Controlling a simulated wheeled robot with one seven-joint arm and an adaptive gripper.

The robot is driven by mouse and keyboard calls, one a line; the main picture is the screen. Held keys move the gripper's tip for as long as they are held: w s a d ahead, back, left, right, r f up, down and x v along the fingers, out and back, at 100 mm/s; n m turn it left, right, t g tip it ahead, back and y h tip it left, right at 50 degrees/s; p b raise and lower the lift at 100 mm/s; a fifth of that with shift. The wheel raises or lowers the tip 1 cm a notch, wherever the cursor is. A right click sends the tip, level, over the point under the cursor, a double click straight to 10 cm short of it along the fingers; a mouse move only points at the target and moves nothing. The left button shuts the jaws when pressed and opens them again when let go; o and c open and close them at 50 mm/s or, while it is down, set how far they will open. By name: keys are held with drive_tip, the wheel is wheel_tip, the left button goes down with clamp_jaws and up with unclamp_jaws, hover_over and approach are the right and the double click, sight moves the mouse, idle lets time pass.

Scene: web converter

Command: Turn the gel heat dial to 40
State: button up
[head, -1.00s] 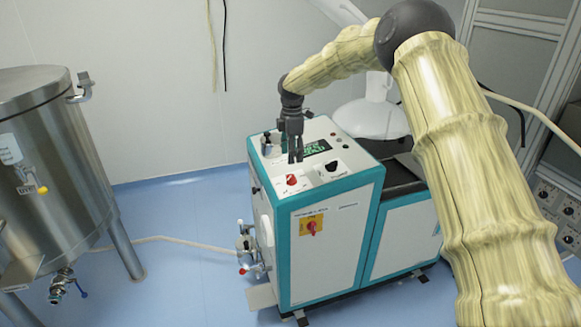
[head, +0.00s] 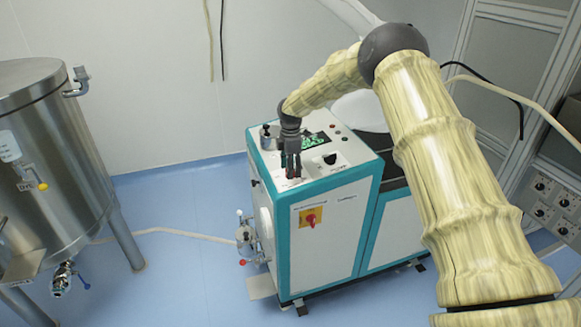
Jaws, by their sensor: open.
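The machine (head: 325,235) is a white and teal cabinet with a sloped control panel on top. A black dial (head: 331,159) with a pale scale sits on the panel; I cannot read its marks. A red dial (head: 289,175) sits left of it, mostly hidden behind my fingers. My gripper (head: 291,176) points down over the red dial, with its fingertips at or just above it; contact cannot be told. Its fingers are open with a narrow gap. A green-lit display (head: 314,140) is partly covered by my gripper.
A red switch on a yellow plate (head: 311,218) is on the cabinet's front. Valves (head: 247,240) stick out at its left side. A steel tank (head: 55,150) stands at the left. A control box with knobs (head: 550,195) is at the right.

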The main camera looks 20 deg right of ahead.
drive_tip(key=shift+f, duration=0.25)
drive_tip(key=c, duration=1)
